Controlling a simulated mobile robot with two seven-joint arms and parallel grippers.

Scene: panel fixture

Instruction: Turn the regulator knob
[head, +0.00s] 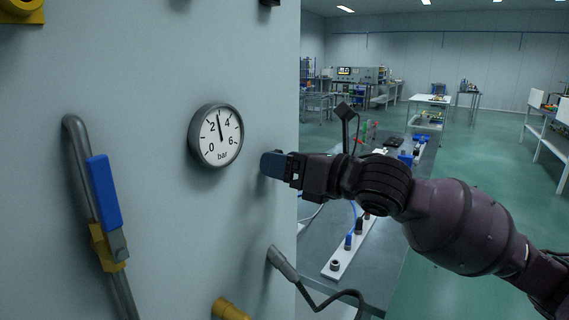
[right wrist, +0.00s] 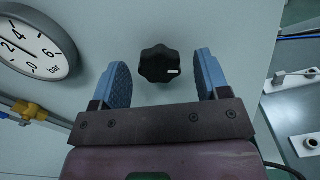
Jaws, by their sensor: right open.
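The regulator knob (right wrist: 158,62) is black and lobed, with a short white mark toward its right side. It sits on the pale panel (head: 150,60). My right gripper (head: 274,164) is at the panel, right of and slightly below the gauge. In the right wrist view the two blue fingers of my right gripper (right wrist: 162,72) are open, one on each side of the knob, with a visible gap on both sides. In the head view the knob is hidden by the gripper. My left gripper is not in view.
A round bar gauge (head: 216,135) is on the panel, its needle between 2 and 4. A pipe with a blue lever (head: 104,193) is at left. A grey plug (head: 283,264) with a black cable is below the gripper. A workbench (head: 378,260) stands behind the panel's right edge.

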